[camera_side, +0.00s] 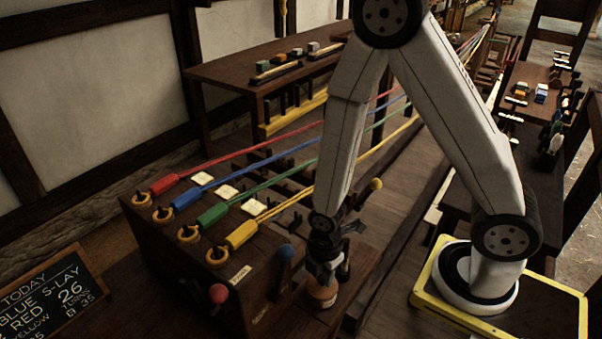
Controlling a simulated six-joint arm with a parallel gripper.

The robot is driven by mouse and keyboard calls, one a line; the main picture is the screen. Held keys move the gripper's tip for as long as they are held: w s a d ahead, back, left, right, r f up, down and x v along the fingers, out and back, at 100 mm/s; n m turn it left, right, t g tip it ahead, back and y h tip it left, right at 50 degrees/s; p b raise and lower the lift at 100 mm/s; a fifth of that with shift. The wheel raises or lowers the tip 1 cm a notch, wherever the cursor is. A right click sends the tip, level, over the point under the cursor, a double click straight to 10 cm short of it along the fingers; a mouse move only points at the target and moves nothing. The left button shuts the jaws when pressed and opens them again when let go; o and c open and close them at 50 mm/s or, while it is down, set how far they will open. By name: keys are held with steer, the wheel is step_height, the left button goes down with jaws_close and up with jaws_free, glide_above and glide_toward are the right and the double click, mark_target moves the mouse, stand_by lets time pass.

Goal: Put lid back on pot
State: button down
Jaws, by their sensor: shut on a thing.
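A small orange-brown pot (321,296) with a pale band stands on the dark wooden bench top, right of the box with the coloured ropes. My gripper (324,278) points down directly over the pot. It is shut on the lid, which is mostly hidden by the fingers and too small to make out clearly. I cannot tell whether the lid touches the pot's rim.
A chalkboard (48,300) stands at lower left.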

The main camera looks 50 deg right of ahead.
stand_by(0.4)
jaws_free()
steer(key=shift+r, duration=0.1)
stand_by(0.3)
steer(key=shift+r, duration=3.4)
jaws_close()
